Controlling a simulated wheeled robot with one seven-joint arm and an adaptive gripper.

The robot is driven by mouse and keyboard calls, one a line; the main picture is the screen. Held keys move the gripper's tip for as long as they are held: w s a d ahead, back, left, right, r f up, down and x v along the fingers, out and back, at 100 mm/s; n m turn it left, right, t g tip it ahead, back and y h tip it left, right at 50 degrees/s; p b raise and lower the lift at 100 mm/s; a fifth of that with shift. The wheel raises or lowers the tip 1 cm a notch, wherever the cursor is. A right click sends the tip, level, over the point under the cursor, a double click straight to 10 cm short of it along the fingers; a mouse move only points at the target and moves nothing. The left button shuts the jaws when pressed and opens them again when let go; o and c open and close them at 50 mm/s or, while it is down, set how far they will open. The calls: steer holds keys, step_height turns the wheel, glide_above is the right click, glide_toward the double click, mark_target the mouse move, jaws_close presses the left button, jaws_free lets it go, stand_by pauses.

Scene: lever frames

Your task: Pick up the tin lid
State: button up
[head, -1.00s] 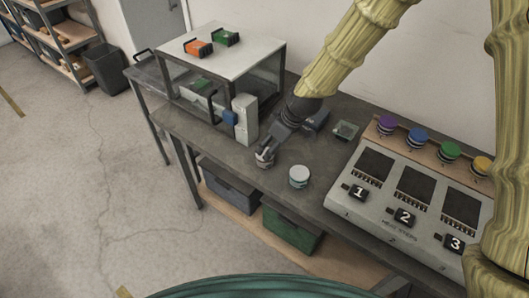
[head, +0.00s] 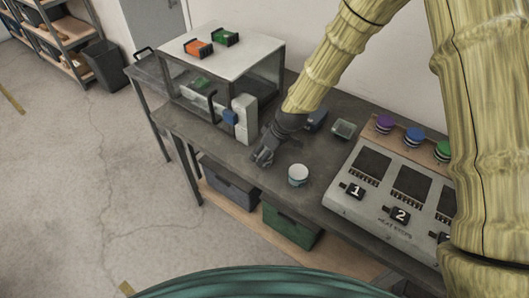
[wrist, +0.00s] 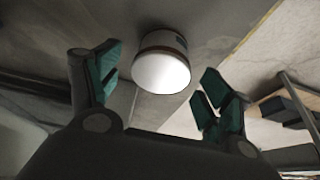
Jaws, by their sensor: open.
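A small round tin (head: 298,180) with a pale label stands upright on the dark workbench. Its white lid (head: 298,169) faces up and appears seated on it. My gripper (head: 261,158) is to the left of the tin, low over the bench and apart from it. In the wrist view the white lid (wrist: 160,73) shows ahead, between the lines of my two open fingers with teal pads (wrist: 160,85). Nothing is between the fingers. The tin's side (wrist: 164,40) with a brown band shows behind the lid.
The workbench (head: 235,152) has a grey panel (head: 380,220) with numbered blocks right of the tin.

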steer(key=c, duration=0.9)
steer(key=shift+c, duration=0.2)
